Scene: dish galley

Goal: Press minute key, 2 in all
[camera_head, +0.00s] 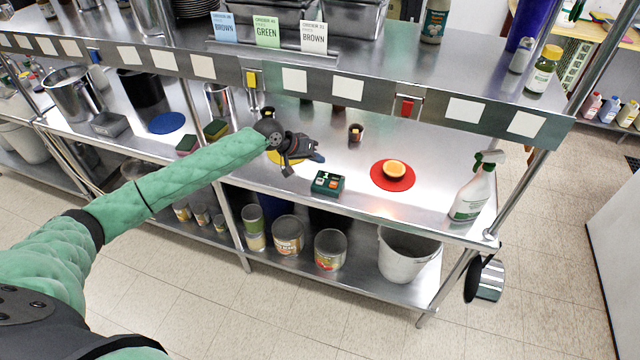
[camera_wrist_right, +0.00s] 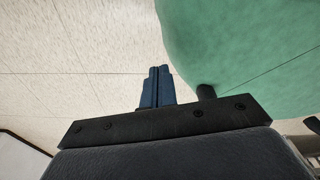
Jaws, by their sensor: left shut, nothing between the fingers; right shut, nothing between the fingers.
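A small dark green box with coloured keys (camera_head: 328,183), which looks like the timer, sits near the front edge of the steel shelf in the head view. A light key and an orange-red key show on its top; their labels are too small to read. My left gripper (camera_head: 316,157) is shut and empty, above the shelf just behind and left of the box, apart from it. My right gripper (camera_wrist_right: 157,88) is shut and empty in the right wrist view, over the tiled floor, away from the shelf.
A yellow disc lies partly hidden under my left gripper. A spray bottle (camera_head: 473,190) stands at the right end. A small dark cup (camera_head: 356,132) stands behind. The upper shelf overhangs the back.

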